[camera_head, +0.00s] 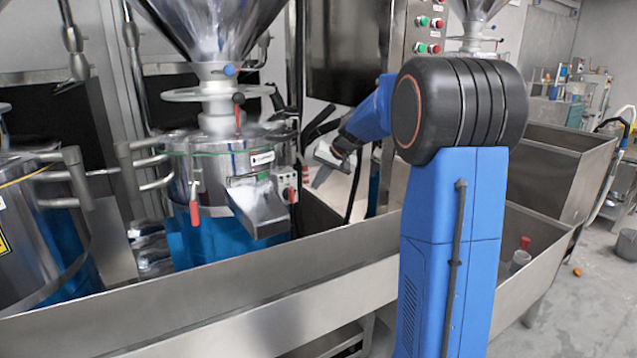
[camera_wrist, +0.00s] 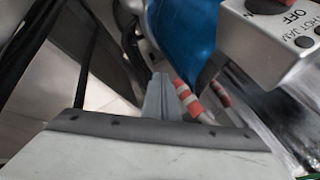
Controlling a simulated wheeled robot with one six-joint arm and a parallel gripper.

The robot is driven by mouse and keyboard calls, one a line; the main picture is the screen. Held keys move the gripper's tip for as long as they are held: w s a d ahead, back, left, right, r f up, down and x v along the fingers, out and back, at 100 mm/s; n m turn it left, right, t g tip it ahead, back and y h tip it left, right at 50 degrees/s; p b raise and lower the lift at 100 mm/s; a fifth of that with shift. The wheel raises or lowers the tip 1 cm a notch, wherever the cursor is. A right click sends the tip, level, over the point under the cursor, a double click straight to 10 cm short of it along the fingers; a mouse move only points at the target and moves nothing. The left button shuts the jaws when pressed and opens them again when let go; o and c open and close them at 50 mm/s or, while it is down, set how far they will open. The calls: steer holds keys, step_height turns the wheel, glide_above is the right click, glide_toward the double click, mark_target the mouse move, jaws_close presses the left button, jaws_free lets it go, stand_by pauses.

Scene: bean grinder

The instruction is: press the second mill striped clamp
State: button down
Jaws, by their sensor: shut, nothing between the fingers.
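The second mill (camera_head: 215,165) is the steel mill with a blue lower body, left of my arm in the head view. In the wrist view, its striped clamp (camera_wrist: 187,98), red and white, lies just right of my fingertips, near the blue body (camera_wrist: 186,35). I cannot tell whether the fingers touch it. A second striped piece (camera_wrist: 220,93) shows a little further right. My gripper (camera_wrist: 162,97) is shut and empty. In the head view my gripper (camera_head: 319,178) is beside the mill's right side, small and partly unclear.
A grey switch box marked OFF (camera_wrist: 285,35) is close at the upper right of the wrist view. A steel chute (camera_head: 258,208) sticks out of the mill's front. A steel trough wall (camera_head: 300,285) runs across the foreground. Another mill (camera_head: 35,230) stands at the far left.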

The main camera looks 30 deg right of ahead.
steer(key=v, duration=1.7)
steer(key=shift+r, duration=0.2)
steer(key=shift+s+d, duration=0.1)
steer(key=s+a+f+n+g, duration=0.1)
steer(key=s+a+f, duration=0.1)
steer(key=s+a, duration=0.35)
steer(key=s+a+f+n+h, duration=0.1)
steer(key=s+a+f, duration=0.2)
steer(key=s+a, duration=0.25)
steer(key=s+a+f+n+g, duration=0.1)
steer(key=s+a+f, duration=0.1)
steer(key=s+a, duration=0.4)
steer(key=s+a+f+n, duration=0.1)
steer(key=s+a+f, duration=0.1)
steer(key=s+f, duration=0.5)
steer(key=s+a+f+n+h, duration=0.1)
steer(key=s+a+f+n, duration=0.1)
steer(key=s+f, duration=0.5)
steer(key=s, duration=0.5)
steer(key=shift+s+a, duration=0.3)
steer(key=shift+f, duration=0.1)
